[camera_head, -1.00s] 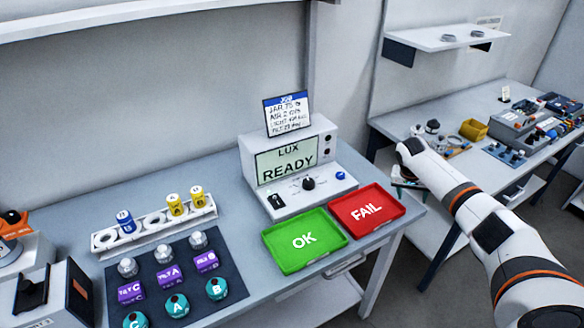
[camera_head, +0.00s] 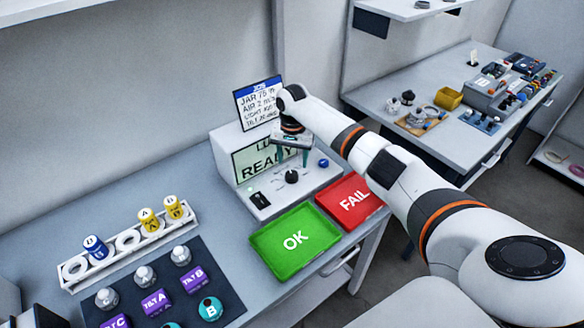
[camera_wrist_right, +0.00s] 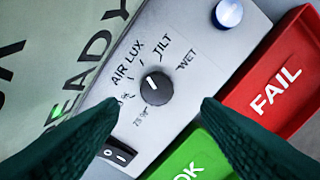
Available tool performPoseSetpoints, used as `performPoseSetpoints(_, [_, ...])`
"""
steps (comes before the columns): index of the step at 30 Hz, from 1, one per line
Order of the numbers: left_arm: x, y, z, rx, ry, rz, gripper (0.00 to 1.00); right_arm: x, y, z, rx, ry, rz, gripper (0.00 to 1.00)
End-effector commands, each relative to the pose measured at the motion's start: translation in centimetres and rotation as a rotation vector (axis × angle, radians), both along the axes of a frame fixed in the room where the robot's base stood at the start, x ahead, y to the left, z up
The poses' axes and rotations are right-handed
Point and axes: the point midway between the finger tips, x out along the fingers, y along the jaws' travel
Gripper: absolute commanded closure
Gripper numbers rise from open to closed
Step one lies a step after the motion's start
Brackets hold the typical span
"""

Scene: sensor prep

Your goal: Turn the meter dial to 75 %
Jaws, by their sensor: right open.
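The meter (camera_head: 226,160) stands at the back of the near table, its READY screen partly hidden by my right arm. Its black dial (camera_head: 291,176) is on the sloped front panel. In the right wrist view the dial (camera_wrist_right: 156,90) has a white mark pointing up-left, toward the AIR and LUX labels; the 75 % label lies below-left of it. My right gripper (camera_head: 291,160) is open and points down above the dial. In the wrist view its fingers (camera_wrist_right: 160,106) are apart on either side of the dial, not touching it. My left gripper is out of view.
A green OK tray (camera_head: 265,240) and a red FAIL tray (camera_head: 350,216) lie in front of the meter. A black switch (camera_wrist_right: 118,152) and a blue button (camera_wrist_right: 229,12) flank the dial. A job card (camera_head: 243,108) stands on top. A rack (camera_head: 70,284) with jars is at left.

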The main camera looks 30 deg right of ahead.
Motion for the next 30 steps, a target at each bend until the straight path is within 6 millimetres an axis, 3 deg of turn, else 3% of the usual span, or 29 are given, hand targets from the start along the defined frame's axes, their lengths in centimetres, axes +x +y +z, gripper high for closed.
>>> performPoseSetpoints(4, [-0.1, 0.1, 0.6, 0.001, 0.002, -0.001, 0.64, -0.1, 0.1, -2.8, 0.001, 0.003, 0.000, 0.42])
performPoseSetpoints(9, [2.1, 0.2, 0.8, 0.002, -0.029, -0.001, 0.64, 0.0, 0.1, -4.9, 0.001, 0.001, 0.001, 0.42])
performPoseSetpoints(13, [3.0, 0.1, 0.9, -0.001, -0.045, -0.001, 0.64, 0.0, 0.0, -5.6, 0.000, 0.000, 0.001, 0.42])
performPoseSetpoints(21, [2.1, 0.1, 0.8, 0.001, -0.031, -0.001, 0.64, 0.0, 0.0, -5.8, 0.000, -0.001, 0.001, 0.42])
performPoseSetpoints(30, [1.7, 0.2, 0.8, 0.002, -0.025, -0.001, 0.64, 0.0, 0.0, -5.8, -0.001, -0.001, 0.001, 0.86])
